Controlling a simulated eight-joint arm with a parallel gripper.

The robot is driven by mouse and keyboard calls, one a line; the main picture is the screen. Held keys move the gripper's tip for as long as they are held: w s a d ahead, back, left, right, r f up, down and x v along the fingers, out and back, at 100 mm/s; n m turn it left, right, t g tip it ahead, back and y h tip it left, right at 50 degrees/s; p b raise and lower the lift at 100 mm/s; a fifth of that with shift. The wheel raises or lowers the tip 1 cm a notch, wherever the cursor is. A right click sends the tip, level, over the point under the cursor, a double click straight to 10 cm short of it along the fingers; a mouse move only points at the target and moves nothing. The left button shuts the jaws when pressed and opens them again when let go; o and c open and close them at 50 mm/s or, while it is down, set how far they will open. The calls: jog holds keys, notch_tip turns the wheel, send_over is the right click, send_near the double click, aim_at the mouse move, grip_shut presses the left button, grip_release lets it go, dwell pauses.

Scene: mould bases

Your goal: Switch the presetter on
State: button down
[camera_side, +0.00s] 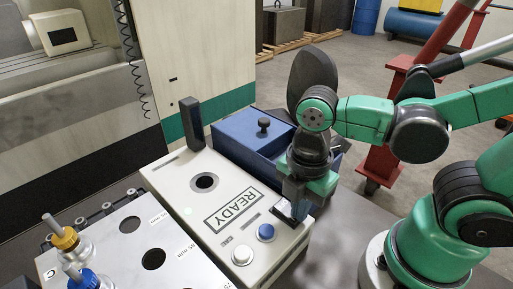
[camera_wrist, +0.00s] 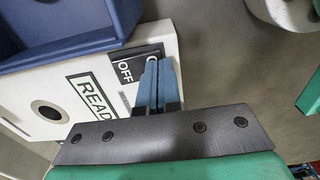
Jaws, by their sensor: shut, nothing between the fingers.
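The presetter (camera_side: 185,175) is a white box with a READY label, a round hole and an upright dark post. In the wrist view, its READY face (camera_wrist: 88,98) is at the left. A black switch panel (camera_wrist: 140,62) marked OFF is at its end; the rest of its marking is hidden behind my fingers. My gripper (camera_wrist: 158,62) is shut and empty, its blue-grey fingertips over the panel's edge. In the side view, my gripper (camera_side: 291,208) points down at the black panel at the box's near right end. I cannot tell whether the tips touch the switch.
A blue button (camera_side: 265,232) and a white button (camera_side: 242,255) sit on the box near my gripper. A blue bin (camera_side: 240,150) with a black knob stands behind. A grey rack (camera_side: 120,240) with holes and tool holders is at left.

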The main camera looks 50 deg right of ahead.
jog(key=shift+r, duration=3.55)
jog(key=w+d+m+t, duration=0.2)
jog(key=m, duration=0.3)
jog(key=w+d+f+m+t, duration=0.1)
jog(key=w+d+m+t, duration=0.1)
jog(key=m, duration=0.4)
jog(key=w+d+m+t, duration=0.2)
jog(key=w+m, duration=0.1)
jog(key=m, duration=0.2)
jog(key=shift+w+f+m+t, duration=0.25)
jog(key=shift+w+m+t, duration=0.05)
jog(key=shift+w, duration=0.1)
jog(key=shift+w+d+m+t, duration=0.25)
jog(key=shift+d+m+t, duration=0.05)
jog(key=shift+m, duration=0.4)
